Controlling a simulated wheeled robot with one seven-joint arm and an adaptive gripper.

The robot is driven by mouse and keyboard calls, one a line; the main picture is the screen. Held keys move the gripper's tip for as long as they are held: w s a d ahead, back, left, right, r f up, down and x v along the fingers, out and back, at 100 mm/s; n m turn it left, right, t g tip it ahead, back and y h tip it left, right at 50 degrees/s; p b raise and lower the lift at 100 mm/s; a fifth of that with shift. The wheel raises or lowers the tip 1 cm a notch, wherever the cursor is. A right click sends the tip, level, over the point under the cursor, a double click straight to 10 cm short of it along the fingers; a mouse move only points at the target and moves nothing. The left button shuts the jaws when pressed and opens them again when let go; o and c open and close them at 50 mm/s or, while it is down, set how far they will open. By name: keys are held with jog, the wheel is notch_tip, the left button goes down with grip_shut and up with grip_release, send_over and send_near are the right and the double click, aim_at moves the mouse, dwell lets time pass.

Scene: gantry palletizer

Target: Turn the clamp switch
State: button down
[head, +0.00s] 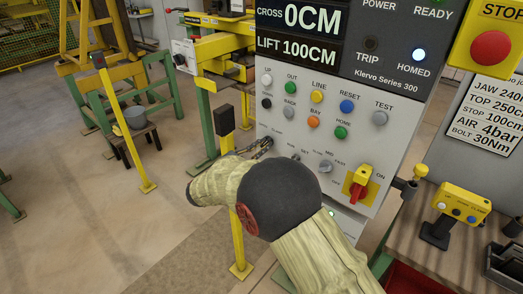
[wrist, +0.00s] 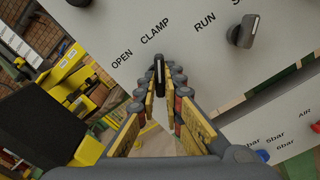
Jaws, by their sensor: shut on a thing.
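The clamp switch (wrist: 159,68) is a small dark knob with a pale line on the grey control panel (wrist: 100,28), beside the words OPEN and CLAMP. In the wrist view my gripper (wrist: 161,84) has its fingertips on either side of the knob and is shut on it. In the head view my gripper (head: 259,149) reaches the lower left edge of the panel (head: 300,110). There my arm and fingers hide most of the clamp switch.
A run switch (wrist: 241,31) sits beside the clamp switch. Several coloured buttons and a red and yellow rotary switch (head: 359,189) are on the panel. A yellow post (head: 238,205) stands close by my forearm. A workbench (head: 465,208) is at the right.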

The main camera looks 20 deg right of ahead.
jog(key=shift+f+m+b, duration=0.1)
jog(key=shift+m+b, duration=0.2)
jog(key=shift+m, duration=0.3)
jog(key=c, duration=1.9)
grip_release()
jog(key=shift+a, duration=0.1)
jog(key=v, duration=1.2)
